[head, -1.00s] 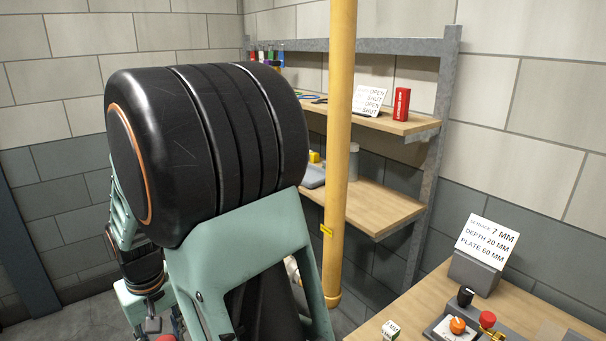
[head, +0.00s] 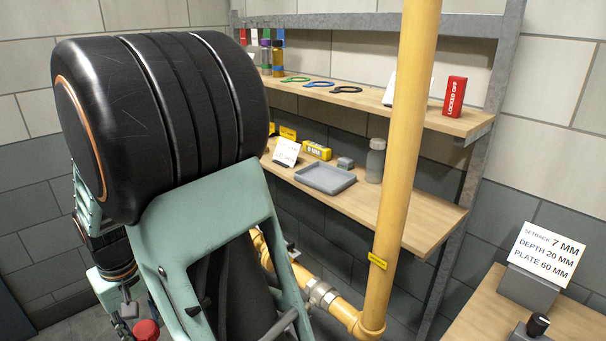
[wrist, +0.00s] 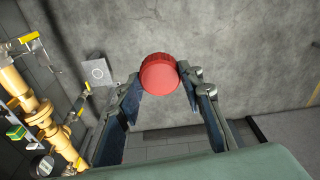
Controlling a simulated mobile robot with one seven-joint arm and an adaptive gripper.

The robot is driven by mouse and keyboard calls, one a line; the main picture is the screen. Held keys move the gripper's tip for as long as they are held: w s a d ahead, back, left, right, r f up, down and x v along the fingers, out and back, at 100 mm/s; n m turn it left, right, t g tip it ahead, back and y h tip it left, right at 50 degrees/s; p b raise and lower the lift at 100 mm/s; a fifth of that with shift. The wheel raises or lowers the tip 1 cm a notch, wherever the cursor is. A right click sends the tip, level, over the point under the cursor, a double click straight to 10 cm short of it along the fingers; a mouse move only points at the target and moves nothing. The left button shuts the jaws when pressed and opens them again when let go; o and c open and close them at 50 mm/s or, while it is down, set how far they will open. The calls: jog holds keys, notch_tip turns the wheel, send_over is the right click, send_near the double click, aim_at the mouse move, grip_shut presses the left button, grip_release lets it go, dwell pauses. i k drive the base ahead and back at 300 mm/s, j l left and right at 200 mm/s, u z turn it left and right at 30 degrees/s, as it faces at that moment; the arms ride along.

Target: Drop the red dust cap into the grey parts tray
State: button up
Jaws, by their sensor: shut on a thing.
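The red dust cap (wrist: 159,73) is held between the fingertips of my gripper (wrist: 160,82) in the wrist view, with the round face of the cap toward the camera. In the head view the cap (head: 146,330) shows at the bottom left, cut by the frame edge, beside part of my arm. The grey parts tray (head: 325,179) lies on the lower wooden shelf in the head view and looks empty. My gripper and the cap are apart from it, lower and to the left in the picture. The tray is not seen in the wrist view.
A vertical yellow pipe (head: 400,160) stands in front of the shelves. A red "LOCKED OFF" block (head: 455,96) is on the upper shelf. A bench (head: 484,312) is at lower right.

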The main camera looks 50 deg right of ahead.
aim_at(308, 177)
jog(key=i, duration=1)
jog(key=i+j+z, duration=0.25)
jog(key=i, duration=0.55)
jog(key=l+z, duration=0.1)
jog(key=z, duration=1)
